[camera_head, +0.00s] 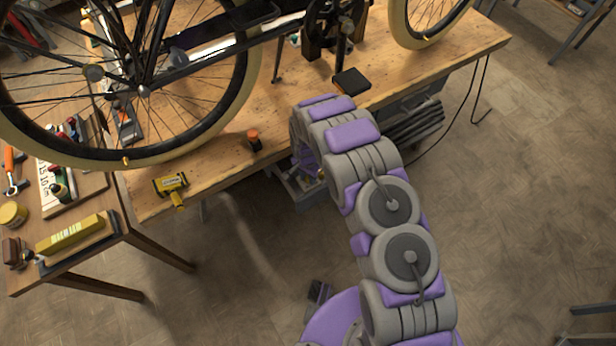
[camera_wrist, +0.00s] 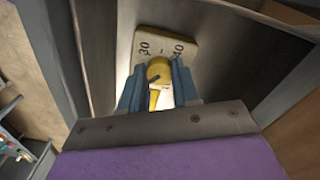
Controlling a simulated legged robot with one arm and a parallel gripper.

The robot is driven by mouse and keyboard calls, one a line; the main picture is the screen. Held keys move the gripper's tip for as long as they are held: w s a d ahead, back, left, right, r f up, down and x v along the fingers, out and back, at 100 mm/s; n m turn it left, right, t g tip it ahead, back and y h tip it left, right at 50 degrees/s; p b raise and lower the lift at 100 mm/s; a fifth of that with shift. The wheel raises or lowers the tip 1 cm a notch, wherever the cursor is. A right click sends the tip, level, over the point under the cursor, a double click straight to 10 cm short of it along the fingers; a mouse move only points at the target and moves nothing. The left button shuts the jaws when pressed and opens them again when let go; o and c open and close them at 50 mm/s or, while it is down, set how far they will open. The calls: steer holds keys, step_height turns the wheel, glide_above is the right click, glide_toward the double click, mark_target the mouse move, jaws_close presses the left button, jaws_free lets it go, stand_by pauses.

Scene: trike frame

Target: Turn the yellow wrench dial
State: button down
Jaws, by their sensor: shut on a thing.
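The yellow dial knob (camera_wrist: 160,70) is in the wrist view, in front of a pale plate (camera_wrist: 166,46) marked 30 and 40. My gripper (camera_wrist: 157,80) has its two blue-grey fingers on either side of the knob and is shut on it. A dark pointer mark shows on the knob. In the head view my arm reaches down to a grey box (camera_head: 310,190) under the bench's front edge.
The wooden bench (camera_head: 225,165) carries a bicycle-like frame with a large wheel (camera_head: 240,90). A yellow tool (camera_head: 172,186) and an orange-capped item (camera_head: 254,140) lie near its edge. A side table with tools stands at left. The floor at right is mostly clear.

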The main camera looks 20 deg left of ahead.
mark_target(306, 178)
steer(key=shift+m, duration=0.9)
steer(key=shift+b, duration=0.3)
steer(key=c, duration=0.8)
jaws_free()
step_height(306, 178, up, 17)
steer(key=p, duration=0.3)
steer(key=shift+a+p, duration=0.35)
steer(key=shift+r, duration=0.1)
